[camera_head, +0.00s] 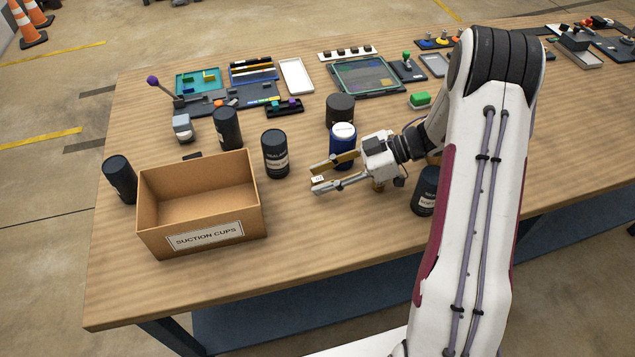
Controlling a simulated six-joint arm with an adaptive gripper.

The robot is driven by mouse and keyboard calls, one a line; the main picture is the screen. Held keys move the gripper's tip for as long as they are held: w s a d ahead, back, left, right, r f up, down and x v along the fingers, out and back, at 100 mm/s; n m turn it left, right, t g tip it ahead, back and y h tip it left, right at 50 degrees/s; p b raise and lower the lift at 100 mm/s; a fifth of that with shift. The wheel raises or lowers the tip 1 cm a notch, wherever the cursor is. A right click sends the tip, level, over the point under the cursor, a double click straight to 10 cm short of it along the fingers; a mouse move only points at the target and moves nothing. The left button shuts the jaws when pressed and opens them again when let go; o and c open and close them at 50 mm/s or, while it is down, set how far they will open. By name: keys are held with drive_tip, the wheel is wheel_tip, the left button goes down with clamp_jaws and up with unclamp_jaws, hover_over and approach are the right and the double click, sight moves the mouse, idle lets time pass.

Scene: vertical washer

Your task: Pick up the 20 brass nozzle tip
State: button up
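My gripper (315,179) reaches in from the right, low over the middle of the table, with its fingers pointing left. Its two fingers are apart. A small pale piece with dark marks (318,178) shows at the fingertips; I cannot tell whether it lies on the table or is part of a finger. A small brass-coloured bit (378,188) shows just under the gripper body, mostly hidden; I cannot tell what it is. I cannot make out a nozzle tip marked 20. My arm hides part of the table to the right.
A cardboard box labelled SUCTION CUPS (202,236) stands at the front left. Close around the gripper are a blue canister with a white top (343,150), a dark canister (275,155) and another (425,192). Trays crowd the back; the front middle is clear.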

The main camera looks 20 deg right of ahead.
clamp_jaws()
drive_tip(key=shift+r, duration=0.15)
wheel_tip(320, 180, up, 10)
idle(0.9)
idle(0.4)
